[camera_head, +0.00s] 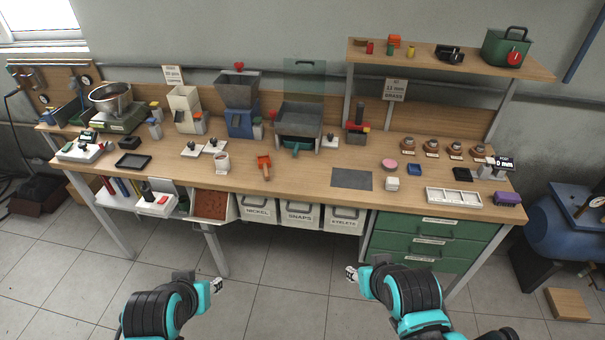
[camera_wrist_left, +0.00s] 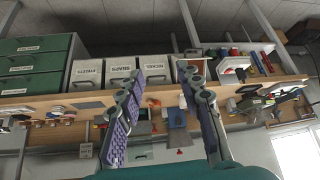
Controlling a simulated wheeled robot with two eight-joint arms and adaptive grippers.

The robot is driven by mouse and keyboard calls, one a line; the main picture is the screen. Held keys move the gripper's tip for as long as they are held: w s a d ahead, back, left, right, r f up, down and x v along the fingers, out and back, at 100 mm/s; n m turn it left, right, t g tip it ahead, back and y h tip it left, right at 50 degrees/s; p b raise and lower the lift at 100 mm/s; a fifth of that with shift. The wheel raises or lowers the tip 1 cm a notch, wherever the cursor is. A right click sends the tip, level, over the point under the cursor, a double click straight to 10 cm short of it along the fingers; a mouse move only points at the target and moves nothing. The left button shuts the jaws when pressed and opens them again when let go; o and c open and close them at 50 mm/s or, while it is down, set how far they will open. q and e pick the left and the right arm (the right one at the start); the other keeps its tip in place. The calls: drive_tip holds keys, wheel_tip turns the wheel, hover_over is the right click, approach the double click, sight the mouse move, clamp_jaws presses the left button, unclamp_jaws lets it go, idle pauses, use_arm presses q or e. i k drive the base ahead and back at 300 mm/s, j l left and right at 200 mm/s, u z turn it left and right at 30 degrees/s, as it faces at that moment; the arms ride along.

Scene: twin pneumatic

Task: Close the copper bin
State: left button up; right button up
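The copper bin (camera_head: 212,206) hangs under the bench top, left of the nickel bin. It is tilted out and open, with reddish-brown contents showing. My left gripper (camera_head: 215,286) is below the bench front, in front of and apart from the bin. In the left wrist view its two purple-padded fingers (camera_wrist_left: 160,71) are spread with nothing between them. That view is turned over, and a finger partly hides the area beside the nickel bin (camera_wrist_left: 154,68). My right gripper (camera_head: 352,273) is in front of the bench, apart from everything; its fingers are too small to read.
The nickel, snaps (camera_head: 300,214) and eyelets (camera_head: 344,218) bins hang shut to the right. Green drawers (camera_head: 425,240) stand farther right. A bench leg (camera_head: 216,250) stands below the copper bin. Floor space in front is clear.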

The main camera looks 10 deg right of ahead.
sight(207, 206)
drive_tip(key=k+l, duration=0.9)
drive_tip(key=i+l+u, duration=0.15)
drive_tip(key=i, duration=0.4)
drive_tip(key=i+l+u, duration=0.1)
drive_tip(key=i+l, duration=0.15)
drive_tip(key=i, duration=0.25)
